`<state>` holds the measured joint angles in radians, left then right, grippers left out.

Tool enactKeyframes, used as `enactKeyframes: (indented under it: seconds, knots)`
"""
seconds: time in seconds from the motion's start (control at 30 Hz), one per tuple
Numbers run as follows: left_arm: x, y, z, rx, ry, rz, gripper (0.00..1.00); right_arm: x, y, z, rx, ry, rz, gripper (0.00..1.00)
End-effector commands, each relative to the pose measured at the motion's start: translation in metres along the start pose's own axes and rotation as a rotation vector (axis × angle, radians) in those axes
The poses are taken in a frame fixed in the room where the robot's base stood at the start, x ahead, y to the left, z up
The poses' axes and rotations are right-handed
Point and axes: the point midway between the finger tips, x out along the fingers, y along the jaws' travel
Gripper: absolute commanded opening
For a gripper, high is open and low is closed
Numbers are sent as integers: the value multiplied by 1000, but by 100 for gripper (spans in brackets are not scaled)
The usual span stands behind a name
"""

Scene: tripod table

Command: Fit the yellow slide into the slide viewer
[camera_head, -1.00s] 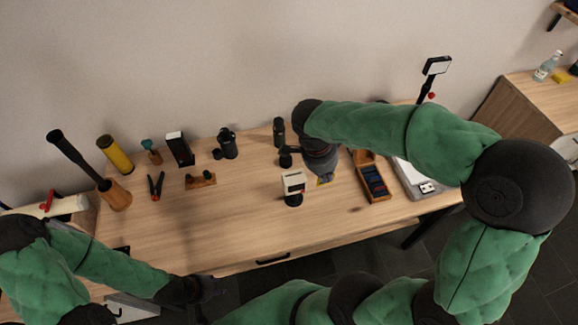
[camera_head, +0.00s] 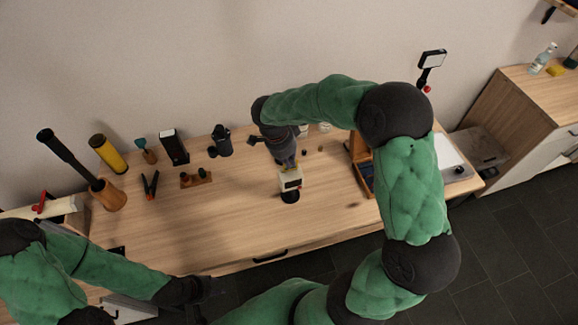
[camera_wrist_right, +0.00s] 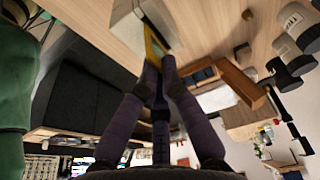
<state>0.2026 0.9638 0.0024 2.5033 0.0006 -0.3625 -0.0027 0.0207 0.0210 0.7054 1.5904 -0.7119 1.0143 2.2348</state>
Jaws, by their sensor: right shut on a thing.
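The slide viewer (camera_head: 290,184) is a small cream box with a dark window, on a round black base on the table. It shows at the top of the right wrist view (camera_wrist_right: 127,28). My right gripper (camera_head: 288,163) is just above and behind it. In the right wrist view its fingertips (camera_wrist_right: 160,64) are shut on the yellow slide (camera_wrist_right: 152,46), a thin yellow-edged plate. The slide appears right beside the viewer; I cannot tell whether it touches or enters it. My left gripper (camera_head: 208,288) is low, at the table's front edge, away from the viewer; its fingers are unclear.
A wooden box (camera_head: 358,150) with dark blue slides stands to the right, partly hidden by my right arm. A light panel (camera_head: 452,158) lies beyond it. Pliers (camera_head: 151,186), a wooden stand (camera_head: 196,179) and a black binocular-like item (camera_head: 220,142) stand left. The table's front middle is clear.

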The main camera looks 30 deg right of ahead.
Motion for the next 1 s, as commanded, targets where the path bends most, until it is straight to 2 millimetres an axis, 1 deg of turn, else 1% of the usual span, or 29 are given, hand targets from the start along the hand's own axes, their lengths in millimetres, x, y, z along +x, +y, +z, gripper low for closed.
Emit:
enactKeyframes:
  seconds: [0.03, 0.23, 0.53, 1.0]
  knots:
    - [1, 0, 0, 0, 0, 0, 40, 5, -2, 3, -2, 1, 2, 0]
    - [5, -2, 0, 0, 0, 0, 40, 31, -1, 9, -1, 0, 3, 0]
    - [6, -2, 0, 0, 0, 0, 40, 33, -2, 9, -1, 0, 2, 0]
    - [18, -6, -1, 0, 0, 0, 40, 46, 1, 13, -5, 0, 8, 0]
